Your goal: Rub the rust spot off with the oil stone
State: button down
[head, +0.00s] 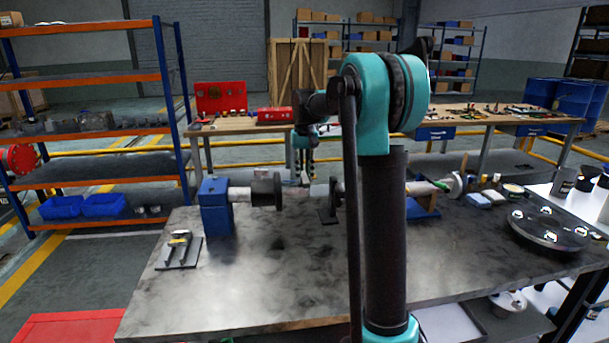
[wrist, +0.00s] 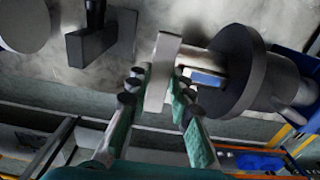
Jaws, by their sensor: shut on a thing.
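My gripper (wrist: 160,90) is shut on a pale grey, flat block, which looks like the oil stone (wrist: 161,66), in the wrist view. The stone's edge lies over or against the shaft (wrist: 192,58), beside the dark round flange (wrist: 233,72); I cannot tell if they touch. In the head view my gripper (head: 303,165) points down behind the shaft line, just right of the black coupling (head: 265,190). The shaft's left end sits in a blue block (head: 215,206). The rust spot cannot be made out; the stone and my arm hide part of the shaft.
The grey steel bench (head: 270,290) is mostly clear in front. A small plate with a tool (head: 179,250) lies at its left. A black round tray (head: 547,230) and small containers stand at the right. A dark support (wrist: 92,45) stands left of my gripper.

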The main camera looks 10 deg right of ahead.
jog(key=shift+s+r, duration=0.1)
jog(key=shift+s, duration=0.85)
jog(key=shift+w, duration=1.2)
jog(key=shift+r, duration=3.4)
